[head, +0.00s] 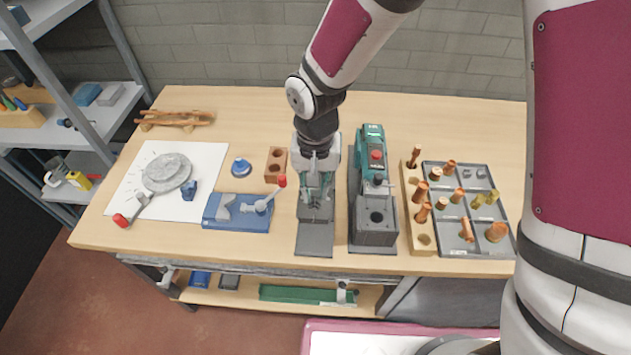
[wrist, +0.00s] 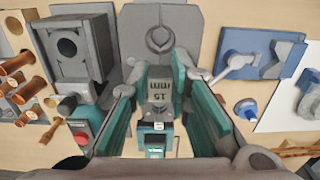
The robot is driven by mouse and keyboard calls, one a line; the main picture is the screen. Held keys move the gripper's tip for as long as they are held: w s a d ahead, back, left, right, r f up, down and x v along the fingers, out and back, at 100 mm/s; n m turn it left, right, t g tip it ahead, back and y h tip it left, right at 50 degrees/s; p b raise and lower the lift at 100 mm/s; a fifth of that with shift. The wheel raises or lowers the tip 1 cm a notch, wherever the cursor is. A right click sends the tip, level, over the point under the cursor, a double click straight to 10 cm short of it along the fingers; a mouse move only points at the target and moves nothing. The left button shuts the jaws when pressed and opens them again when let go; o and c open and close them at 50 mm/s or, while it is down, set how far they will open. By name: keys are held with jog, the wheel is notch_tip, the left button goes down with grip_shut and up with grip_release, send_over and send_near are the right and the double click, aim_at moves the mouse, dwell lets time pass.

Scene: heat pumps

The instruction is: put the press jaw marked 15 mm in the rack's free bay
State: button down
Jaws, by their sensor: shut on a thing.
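The press jaw marked 15 mm (wrist: 159,98) is grey. It sits between the green-lined fingers of my gripper (wrist: 158,78), with its marking upside down in the wrist view. My gripper (head: 317,190) is shut on it, above a long grey rack plate (head: 314,243) in the middle of the bench. The plate also shows at the top of the wrist view (wrist: 195,15), with a rounded, notched grey shape in front of it. A teal block with a pale label (wrist: 155,141) shows below the jaw in the wrist view. My gripper hides much of the rack, and I cannot tell its free bay.
A green-and-grey machine (head: 373,215) stands close right of the rack. A blue fixture with a red-knobbed lever (head: 236,213) and a brown holed block (head: 276,163) stand left. The bench front between has bare wood.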

jog(key=shift+f+b, duration=1.05)
jog(key=shift+f, duration=4.75)
jog(key=shift+f, duration=1.25)
jog(key=c, duration=1.4)
grip_release()
notch_tip(320, 180, up, 12)
jog(key=shift+r, duration=0.1)
